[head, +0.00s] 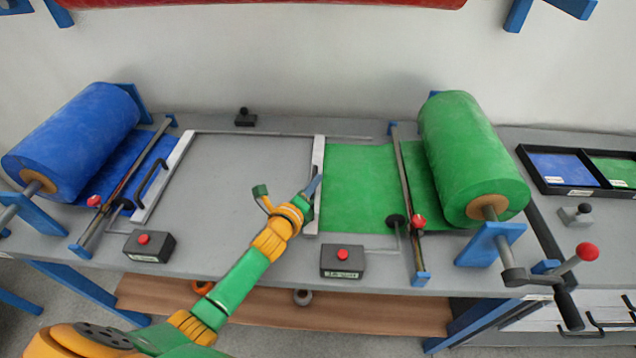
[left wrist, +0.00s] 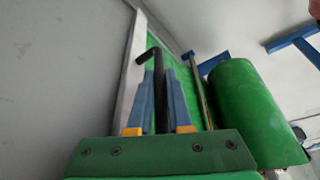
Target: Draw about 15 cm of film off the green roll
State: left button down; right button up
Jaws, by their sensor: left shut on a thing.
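The green roll (head: 470,155) lies on its stand on the right half of the bench. Green film (head: 360,185) spreads flat from it, under a cross bar (head: 403,180), to a pale draw bar (head: 318,160). My left gripper (head: 314,188) is at this draw bar. In the left wrist view my left gripper (left wrist: 160,90) has its blue fingers closed on a black handle (left wrist: 150,54), beside the pale bar (left wrist: 131,75) and the film. The green roll (left wrist: 250,110) shows at right there. The fingers hide most of the handle in the head view. My right gripper is not in view.
A blue roll (head: 70,140) with its own draw bar (head: 165,178) stands at left. Red-button boxes (head: 150,246) and (head: 342,262) sit at the front edge. A crank with a red knob (head: 587,252) juts out at right. The grey bench between the draw bars (head: 235,175) is clear.

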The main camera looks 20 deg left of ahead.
pick_arm(q)
jog(key=c, duration=0.8)
grip_release()
jog(key=shift+a, duration=0.15)
jog(key=shift+c, duration=0.2)
jog(key=v, duration=0.7)
jog(key=shift+p, duration=0.4)
jog(key=shift+s, duration=0.1)
